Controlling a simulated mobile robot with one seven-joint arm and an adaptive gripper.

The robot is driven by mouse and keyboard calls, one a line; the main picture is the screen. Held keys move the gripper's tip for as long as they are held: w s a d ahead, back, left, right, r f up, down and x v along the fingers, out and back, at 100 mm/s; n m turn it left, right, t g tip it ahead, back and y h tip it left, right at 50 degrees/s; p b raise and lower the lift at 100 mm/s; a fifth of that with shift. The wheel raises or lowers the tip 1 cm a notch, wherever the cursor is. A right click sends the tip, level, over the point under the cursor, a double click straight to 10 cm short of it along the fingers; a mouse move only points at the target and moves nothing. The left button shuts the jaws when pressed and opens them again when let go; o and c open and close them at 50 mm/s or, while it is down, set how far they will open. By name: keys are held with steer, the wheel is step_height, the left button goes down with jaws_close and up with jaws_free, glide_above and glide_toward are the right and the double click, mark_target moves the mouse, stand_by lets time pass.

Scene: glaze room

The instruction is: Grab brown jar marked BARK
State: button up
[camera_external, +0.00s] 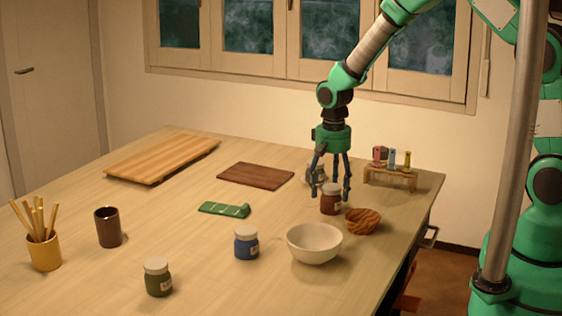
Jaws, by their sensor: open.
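A brown jar (331,204) with a pale lid and a small light label stands upright on the table, right of the middle. The label's writing is too small to read. My gripper (331,194) points straight down with its fingers open and spread around the jar's upper part. I cannot tell whether any finger touches it. The fingers partly cover the jar's lid and sides.
A brown striped bowl (364,221) stands close at the jar's right, and a cream bowl (315,247) stands in front. A grey object (315,174) is behind the gripper. A small rack (391,178) stands behind right. A blue jar (246,244) and green jar (158,280) are front left.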

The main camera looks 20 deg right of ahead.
jaws_close()
stand_by(0.4)
steer(key=shift+r+p, duration=0.3)
steer(key=shift+r, duration=4.75)
